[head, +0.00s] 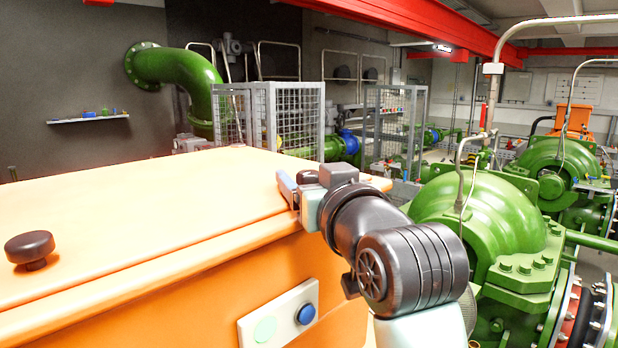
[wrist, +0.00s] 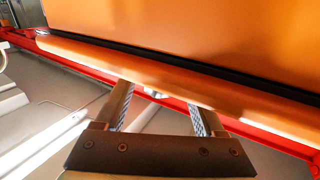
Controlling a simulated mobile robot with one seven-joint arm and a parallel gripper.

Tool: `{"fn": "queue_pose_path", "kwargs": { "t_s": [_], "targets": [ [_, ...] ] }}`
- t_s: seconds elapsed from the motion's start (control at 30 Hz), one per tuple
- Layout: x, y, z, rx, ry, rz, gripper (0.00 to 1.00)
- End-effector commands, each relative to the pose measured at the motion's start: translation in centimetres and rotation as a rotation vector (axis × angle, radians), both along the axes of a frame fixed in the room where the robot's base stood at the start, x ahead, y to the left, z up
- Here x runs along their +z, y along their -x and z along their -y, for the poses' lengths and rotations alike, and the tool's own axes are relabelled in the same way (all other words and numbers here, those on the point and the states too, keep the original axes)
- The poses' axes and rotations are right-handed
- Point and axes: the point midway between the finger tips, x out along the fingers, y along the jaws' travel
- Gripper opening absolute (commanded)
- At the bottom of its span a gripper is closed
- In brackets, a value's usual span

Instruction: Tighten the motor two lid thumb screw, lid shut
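The orange motor case (head: 190,290) fills the lower left of the head view, and its orange lid (head: 150,205) lies flat on top and looks shut. A dark round thumb screw (head: 35,248) stands upright on the lid near the left edge of the picture. My gripper (head: 294,188) is at the lid's far right corner, well to the right of that screw. In the wrist view my gripper (wrist: 158,98) has its two fingers apart, with an orange edge (wrist: 170,78) beyond them. Nothing is seen held. Whether the fingers touch the orange edge cannot be told.
A plate with a green and a blue button (head: 280,315) sits on the case front. Green pumps (head: 490,225) stand close on the right. Wire mesh guards (head: 270,115) and a green pipe (head: 180,70) are behind. The space above the lid is clear.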

Motion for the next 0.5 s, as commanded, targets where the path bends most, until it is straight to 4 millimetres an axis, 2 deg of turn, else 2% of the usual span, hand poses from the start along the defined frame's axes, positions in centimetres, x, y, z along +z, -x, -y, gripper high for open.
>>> {"fn": "queue_pose_path", "kwargs": {
  "t_s": [0.27,0.37,0.5],
  "targets": [
    [-0.2,0.7,0.3,0.000,-0.001,0.002,0.71],
    [-0.4,2.2,0.8,-0.002,0.001,0.004,0.71],
    [-0.5,5.1,1.7,-0.002,0.001,0.007,0.71]
  ]
}}
